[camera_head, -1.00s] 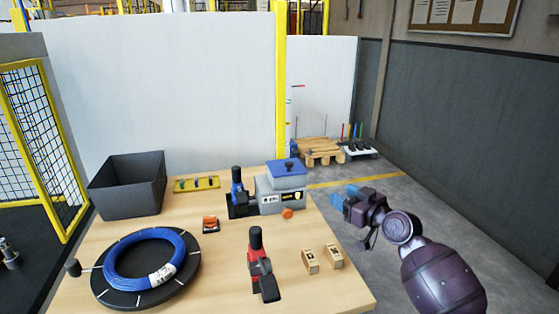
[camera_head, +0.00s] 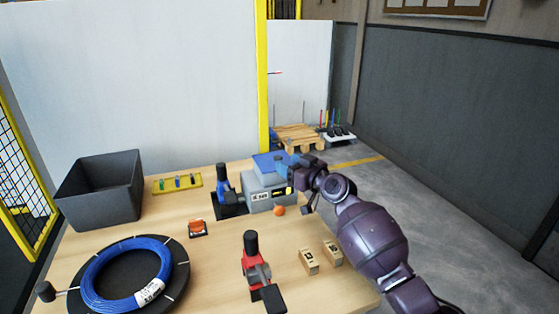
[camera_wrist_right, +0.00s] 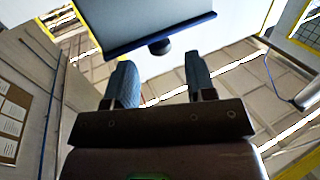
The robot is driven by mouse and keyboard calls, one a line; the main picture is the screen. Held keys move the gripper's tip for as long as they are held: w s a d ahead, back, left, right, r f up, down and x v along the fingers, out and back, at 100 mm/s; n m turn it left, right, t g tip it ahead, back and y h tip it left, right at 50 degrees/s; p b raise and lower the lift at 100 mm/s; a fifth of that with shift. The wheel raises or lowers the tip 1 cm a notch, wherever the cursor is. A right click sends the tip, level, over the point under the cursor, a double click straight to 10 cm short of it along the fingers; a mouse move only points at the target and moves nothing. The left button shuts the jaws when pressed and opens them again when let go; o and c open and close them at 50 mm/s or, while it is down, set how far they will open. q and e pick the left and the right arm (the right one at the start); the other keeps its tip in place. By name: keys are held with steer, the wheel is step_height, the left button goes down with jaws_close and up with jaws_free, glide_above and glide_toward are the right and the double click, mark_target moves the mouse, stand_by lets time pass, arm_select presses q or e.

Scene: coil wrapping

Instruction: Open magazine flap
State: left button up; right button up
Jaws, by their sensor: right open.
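The magazine is a grey box (camera_head: 262,201) at the back right of the table, with a blue flap (camera_head: 264,163) lying on top. In the right wrist view the flap (camera_wrist_right: 145,20) is a dark panel at the top, with a round black knob (camera_wrist_right: 159,46) at its near edge. My right gripper (camera_head: 289,162) is at the right side of the flap. In the right wrist view its two fingers (camera_wrist_right: 160,79) are apart, with nothing between them. The knob is just beyond the gap, apart from the fingers. My left gripper is not in view.
A blue-and-black tool (camera_head: 223,190) stands left of the magazine, and an orange knob (camera_head: 279,210) in front. A red tool (camera_head: 255,268), two small wooden blocks (camera_head: 320,255), a blue coil (camera_head: 92,284) and a dark bin (camera_head: 100,195) are on the table (camera_head: 205,265).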

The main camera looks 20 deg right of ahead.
mark_target(280, 158)
steer(key=shift+x, duration=2)
jaws_close()
